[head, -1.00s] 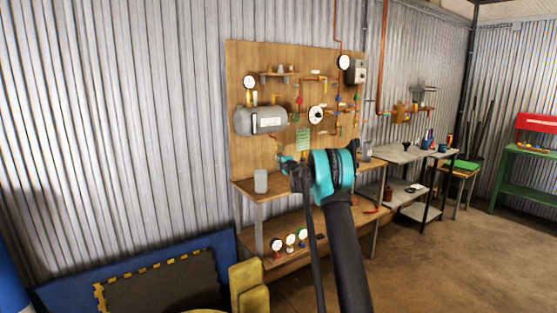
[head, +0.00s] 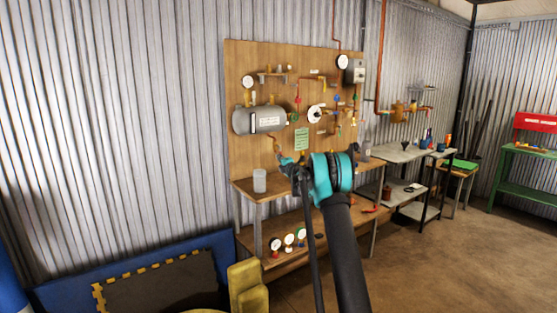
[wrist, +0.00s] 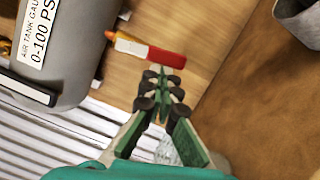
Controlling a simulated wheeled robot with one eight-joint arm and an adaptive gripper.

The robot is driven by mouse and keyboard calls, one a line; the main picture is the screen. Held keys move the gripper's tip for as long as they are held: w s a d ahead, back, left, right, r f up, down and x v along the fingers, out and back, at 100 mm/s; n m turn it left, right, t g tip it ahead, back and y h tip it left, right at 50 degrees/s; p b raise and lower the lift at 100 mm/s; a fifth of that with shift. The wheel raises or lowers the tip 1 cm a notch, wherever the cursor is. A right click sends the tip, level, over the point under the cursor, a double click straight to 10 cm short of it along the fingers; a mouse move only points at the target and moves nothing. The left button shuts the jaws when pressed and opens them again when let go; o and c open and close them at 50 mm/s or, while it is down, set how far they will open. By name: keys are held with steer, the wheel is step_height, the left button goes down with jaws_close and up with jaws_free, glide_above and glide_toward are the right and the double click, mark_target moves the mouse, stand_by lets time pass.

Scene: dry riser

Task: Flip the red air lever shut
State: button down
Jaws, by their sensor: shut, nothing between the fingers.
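My gripper (wrist: 161,76) is shut and empty. Its fingertips are right at the lever's lower edge in the wrist view; I cannot tell whether they touch it. In the head view my gripper (head: 284,162) is in front of the board, below the grey tank (head: 260,120). The lever is too small to make out there.
The wooden board (head: 245,70) carries gauges, pipes and valves. A pale cup (head: 259,181) stands on the shelf below, left of my gripper. Several gauges sit on the lower shelf.

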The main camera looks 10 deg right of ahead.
steer(key=w+d+r+n+y, duration=0.2)
steer(key=w+d+n+y, duration=0.1)
steer(key=n, duration=1.3)
steer(key=shift+d+n+y, duration=0.3)
steer(key=shift+d+y, duration=0.5)
steer(key=shift+d, duration=0.45)
steer(key=shift+r, duration=0.15)
steer(key=s+d+f, duration=0.4)
steer(key=s+f, duration=0.2)
steer(key=s, duration=0.2)
steer(key=shift+s+d+f, duration=0.25)
steer(key=shift+s+d, duration=0.05)
